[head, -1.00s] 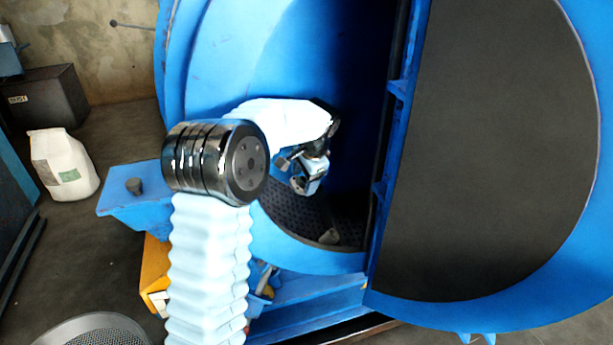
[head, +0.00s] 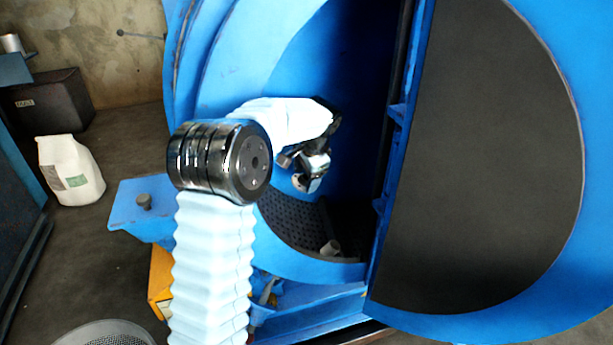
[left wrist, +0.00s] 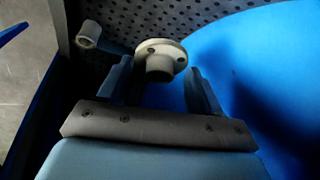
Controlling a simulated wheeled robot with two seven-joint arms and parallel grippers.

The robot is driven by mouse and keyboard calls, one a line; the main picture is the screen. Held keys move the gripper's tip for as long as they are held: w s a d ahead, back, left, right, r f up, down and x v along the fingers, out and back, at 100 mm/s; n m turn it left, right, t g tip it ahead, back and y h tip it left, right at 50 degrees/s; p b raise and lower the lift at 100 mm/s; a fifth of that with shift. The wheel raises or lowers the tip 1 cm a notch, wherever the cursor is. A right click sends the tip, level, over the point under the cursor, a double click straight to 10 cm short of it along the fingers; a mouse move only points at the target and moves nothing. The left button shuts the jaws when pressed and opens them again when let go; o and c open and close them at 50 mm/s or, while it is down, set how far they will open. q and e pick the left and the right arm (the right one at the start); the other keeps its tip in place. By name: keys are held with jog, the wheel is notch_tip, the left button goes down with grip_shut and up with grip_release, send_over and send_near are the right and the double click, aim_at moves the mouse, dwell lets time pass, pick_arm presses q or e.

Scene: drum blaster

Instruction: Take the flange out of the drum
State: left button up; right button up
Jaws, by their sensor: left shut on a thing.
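My left arm reaches through the opening of the blue drum (head: 290,60), with my left gripper (head: 308,178) inside it. In the left wrist view, the pale round flange (left wrist: 168,50), with holes in its rim and a short neck, sits between the fingertips of my left gripper (left wrist: 160,72). The gripper is shut on the flange. The perforated dark plate of the drum shows behind it. My right gripper is not in view.
A small pale hollow cylinder (left wrist: 88,35) lies near the drum's edge, left of the flange. The drum's open door (head: 480,150) stands at the right. A white bag-like container (head: 70,170) and a dark box (head: 45,105) are on the floor at left.

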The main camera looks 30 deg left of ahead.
aim_at(295, 182)
pick_arm(q)
jog(key=shift+r, duration=0.15)
jog(key=shift+s+a+f+b, duration=0.25)
jog(key=shift+f+b, duration=0.15)
jog(key=shift+b, duration=0.05)
jog(key=shift+s+a+f+b, duration=0.75)
jog(key=shift+s+f+b, duration=0.05)
jog(key=shift+s, duration=0.1)
jog(key=shift+r, duration=0.1)
jog(key=s+d+b, duration=0.6)
jog(key=s+d, duration=2)
jog(key=d, duration=0.4)
jog(key=shift+d, duration=0.35)
jog(key=shift+s, duration=0.1)
